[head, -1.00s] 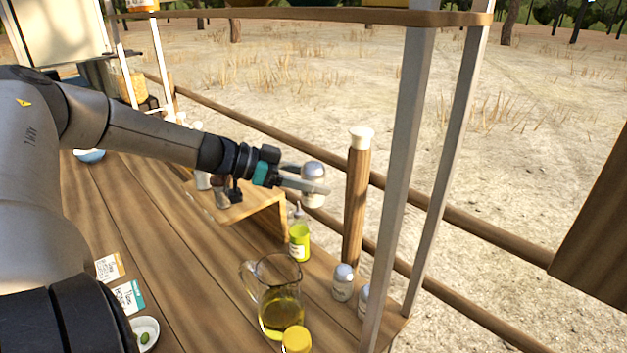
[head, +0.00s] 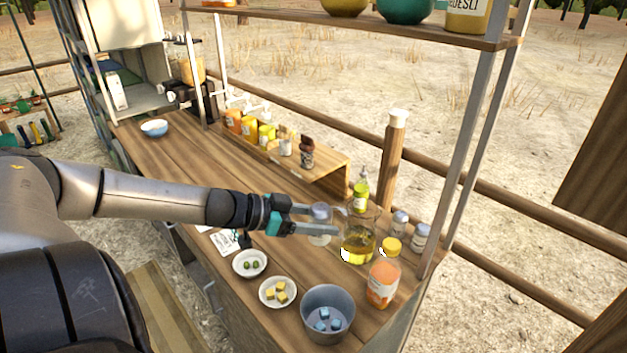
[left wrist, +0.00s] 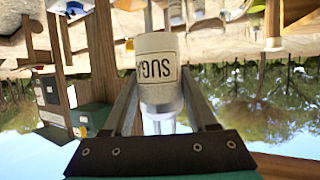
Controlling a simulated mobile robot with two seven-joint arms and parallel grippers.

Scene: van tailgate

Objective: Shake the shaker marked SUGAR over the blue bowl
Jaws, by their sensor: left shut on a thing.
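My left gripper (head: 322,224) is shut on a shaker (head: 319,236) with a silver cap and a pale body. The shaker looks upright, cap on top, beside the glass jug of yellow liquid. In the left wrist view, the same shaker (left wrist: 160,68) shows between the fingers, and its label reads SUGA, upside down, with the rest out of sight. The blue bowl (head: 154,128), pale inside, stands at the far left end of the counter, well away from the shaker. My right gripper is not in view.
The glass jug (head: 359,240), an orange-labelled jar (head: 382,282) and two other silver-capped shakers (head: 398,224) stand right of the gripper. Small dishes (head: 278,292) and a grey-blue bucket (head: 327,312) are in front. A raised wooden shelf (head: 325,168) holds bottles. Counter before the bowl is clear.

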